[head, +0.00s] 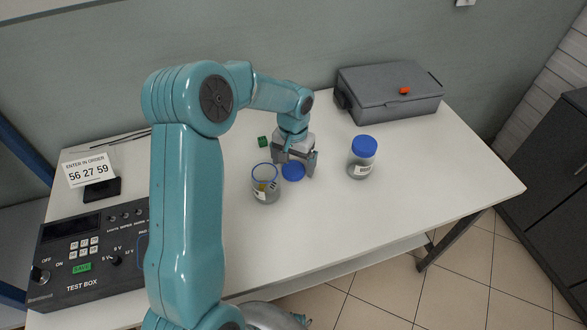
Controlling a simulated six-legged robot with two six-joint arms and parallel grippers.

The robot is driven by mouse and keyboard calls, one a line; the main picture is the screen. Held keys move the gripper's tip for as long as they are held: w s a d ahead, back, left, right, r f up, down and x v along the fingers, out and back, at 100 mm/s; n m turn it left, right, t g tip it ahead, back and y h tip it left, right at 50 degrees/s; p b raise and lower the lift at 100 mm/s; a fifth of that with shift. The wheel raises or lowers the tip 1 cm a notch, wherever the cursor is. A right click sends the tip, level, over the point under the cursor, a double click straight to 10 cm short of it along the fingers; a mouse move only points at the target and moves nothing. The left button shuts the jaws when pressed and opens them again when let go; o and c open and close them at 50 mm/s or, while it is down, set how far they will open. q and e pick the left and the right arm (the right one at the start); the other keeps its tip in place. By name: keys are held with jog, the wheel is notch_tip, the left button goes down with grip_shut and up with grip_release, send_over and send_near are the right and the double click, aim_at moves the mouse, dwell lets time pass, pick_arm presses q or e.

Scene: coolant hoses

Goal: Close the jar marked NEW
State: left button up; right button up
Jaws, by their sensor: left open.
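An open clear jar (266,190) with a blue rim and dark contents stands in the middle of the table. Its label is too small to read. A blue lid (293,171) lies just right of it, under my left gripper (295,161). The gripper points down with its jaws open, one finger beside the lid; I cannot tell whether it touches the lid. A second jar (361,163) with a blue lid on stands to the right, its label also unreadable. My right gripper is not in view.
A grey case (390,91) with an orange piece on top stands at the back right. A black test box (88,254) and a sign reading 56 27 59 (88,170) are at the left. A small green block (262,142) lies behind the open jar. The table's right front is clear.

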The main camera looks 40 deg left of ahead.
aim_at(293, 169)
pick_arm(q)
jog(key=shift+f, duration=0.65)
jog(key=c, duration=1.1)
notch_tip(293, 169, up, 20)
jog(key=p, duration=0.2)
